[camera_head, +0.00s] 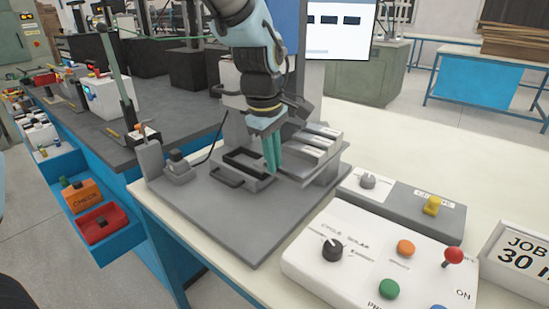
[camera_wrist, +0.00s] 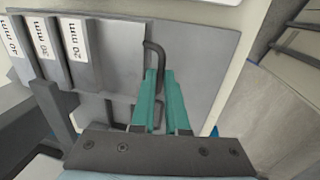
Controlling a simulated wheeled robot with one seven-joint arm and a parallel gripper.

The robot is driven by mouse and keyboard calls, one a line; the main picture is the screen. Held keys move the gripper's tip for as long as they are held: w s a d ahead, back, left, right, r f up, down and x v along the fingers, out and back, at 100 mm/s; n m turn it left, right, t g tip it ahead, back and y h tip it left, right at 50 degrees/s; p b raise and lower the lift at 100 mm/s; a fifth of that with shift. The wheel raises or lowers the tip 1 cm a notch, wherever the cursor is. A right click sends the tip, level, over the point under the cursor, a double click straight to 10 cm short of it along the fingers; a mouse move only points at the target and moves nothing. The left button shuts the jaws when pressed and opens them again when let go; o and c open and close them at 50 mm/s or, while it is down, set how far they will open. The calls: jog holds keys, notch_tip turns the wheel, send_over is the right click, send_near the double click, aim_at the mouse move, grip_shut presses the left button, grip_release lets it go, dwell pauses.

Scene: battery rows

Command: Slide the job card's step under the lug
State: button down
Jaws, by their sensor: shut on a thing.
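My gripper (camera_head: 272,168) has teal fingers pointing down at the right side of a dark open frame (camera_head: 243,160) on the grey plate. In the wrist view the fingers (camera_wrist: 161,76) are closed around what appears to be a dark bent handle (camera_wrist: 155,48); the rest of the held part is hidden. Labelled grey steps (camera_head: 318,142) stand right of my gripper; in the wrist view the 20 mm step (camera_wrist: 74,45) and 30 mm step (camera_wrist: 45,45) show, plus one cut by the edge. The job card (camera_head: 525,252) reads "JOB 30". I cannot make out the lug for certain.
A white control box (camera_head: 365,265) with knobs and buttons stands in front, right of the grey plate (camera_head: 240,235). A grey box with a yellow switch (camera_head: 431,204) sits behind it. A blue drawer (camera_head: 117,240) holds orange and red parts at left.

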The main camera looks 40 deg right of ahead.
jog(key=a, duration=0.2)
jog(key=s+a, duration=0.1)
jog(key=a, duration=0.1)
jog(key=c, duration=0.9)
grip_release()
jog(key=r, duration=0.3)
jog(key=a+r+b, duration=0.1)
jog(key=r, duration=0.3)
jog(key=a+r, duration=0.1)
jog(key=r, duration=0.2)
jog(key=shift+s+r, duration=0.3)
jog(key=shift+r, duration=0.05)
jog(key=w+a+f+m, duration=0.1)
jog(key=w+a+f, duration=0.4)
jog(key=w+a, duration=0.35)
jog(key=w+a+f+m, duration=0.1)
jog(key=a+f, duration=0.2)
jog(key=a, duration=0.5)
jog(key=a+f+m+y, duration=0.1)
jog(key=a+f, duration=0.2)
jog(key=a, duration=0.6)
jog(key=w+a+f+m+t, duration=0.1)
jog(key=a+f, duration=0.2)
jog(key=a, duration=0.5)
jog(key=shift+w+a+f+y, duration=0.2)
jog(key=shift+w+f+y, duration=0.15)
jog(key=shift+f+y, duration=0.05)
